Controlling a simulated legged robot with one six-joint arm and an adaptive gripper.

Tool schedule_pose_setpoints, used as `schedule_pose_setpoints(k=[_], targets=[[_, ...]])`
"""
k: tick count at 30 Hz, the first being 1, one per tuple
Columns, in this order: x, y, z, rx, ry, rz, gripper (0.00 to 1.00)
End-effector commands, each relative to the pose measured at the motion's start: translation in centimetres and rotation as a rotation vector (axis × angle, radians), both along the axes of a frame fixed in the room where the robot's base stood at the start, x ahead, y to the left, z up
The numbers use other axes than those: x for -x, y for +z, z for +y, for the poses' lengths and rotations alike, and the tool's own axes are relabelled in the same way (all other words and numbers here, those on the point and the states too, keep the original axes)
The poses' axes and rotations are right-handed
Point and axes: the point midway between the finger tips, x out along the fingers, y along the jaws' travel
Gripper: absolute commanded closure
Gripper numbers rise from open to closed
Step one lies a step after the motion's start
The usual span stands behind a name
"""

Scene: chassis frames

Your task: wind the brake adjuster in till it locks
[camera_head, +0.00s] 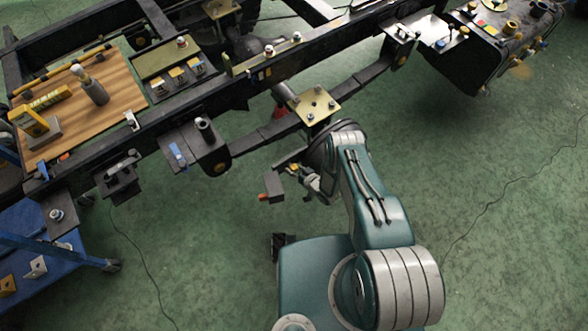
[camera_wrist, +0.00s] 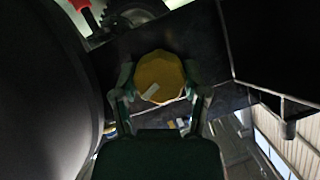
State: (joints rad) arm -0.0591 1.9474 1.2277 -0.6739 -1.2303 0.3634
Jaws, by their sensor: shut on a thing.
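In the wrist view a yellow, many-sided knob (camera_wrist: 160,72) with a pale mark on its face sits between the two fingers of my gripper (camera_wrist: 159,84). I take it to be the brake adjuster. The fingers press on its left and right sides. In the head view my gripper (camera_head: 312,184) is low beside the chassis frame, under the gold plate, and partly hidden by my wrist. A small yellow part (camera_head: 293,168) shows just left of it; I cannot tell whether it is the same knob.
The black chassis rail (camera_head: 330,50) runs across the top. A gold plate (camera_head: 316,104) and a leaf spring (camera_head: 355,80) are close above my wrist. A dark block (camera_head: 274,186) hangs to the left. A blue cart (camera_head: 40,230) stands at far left. The green floor is open at right.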

Motion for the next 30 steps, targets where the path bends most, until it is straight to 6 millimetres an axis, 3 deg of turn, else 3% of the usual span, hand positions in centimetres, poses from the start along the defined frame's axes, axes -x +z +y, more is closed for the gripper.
schedule_pose_setpoints(k=[15,30], targets=[[-0.25,-0.15,-0.26,-0.345,-0.006,0.233,0.9],[-0.34,-0.18,-0.32,-0.459,-0.009,0.312,0.9]])
